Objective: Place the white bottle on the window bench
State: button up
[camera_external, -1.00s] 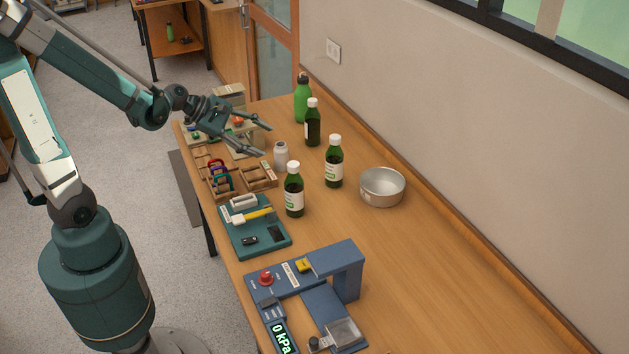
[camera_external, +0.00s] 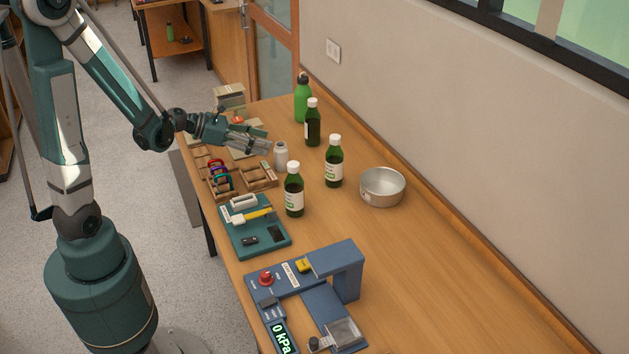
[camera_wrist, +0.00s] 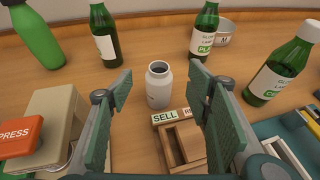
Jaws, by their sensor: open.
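The white bottle (camera_external: 281,154) is small and stands upright on the wooden bench (camera_external: 420,270), just behind the wooden sorting tray. In the wrist view the white bottle (camera_wrist: 159,85) shows an open dark mouth and stands ahead of my fingers, centred between them. My gripper (camera_external: 262,143) is open and empty, level with the bottle and just to its left in the external view. In the wrist view my gripper's two green-padded fingers (camera_wrist: 160,100) are spread wide to either side. I cannot tell which surface is called the window bench; a window is above this bench.
Green bottles with white caps (camera_external: 334,163) stand near the white bottle, with a green flask (camera_external: 303,100) behind. A metal bowl (camera_external: 382,190) is to the right. A wooden tray (camera_external: 258,179), a teal tool board (camera_external: 252,238) and a blue press (camera_external: 345,275) line the front. The right side is clear.

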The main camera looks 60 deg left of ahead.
aim_at(278, 141)
jog(key=shift+b+x, duration=0.3)
jog(key=shift+x, duration=1.05)
jog(key=shift+b+x, duration=0.85)
jog(key=shift+x, duration=1.7)
jog(key=shift+a+f, duration=0.1)
jog(key=c, duration=1.5)
jog(key=shift+o, duration=0.2)
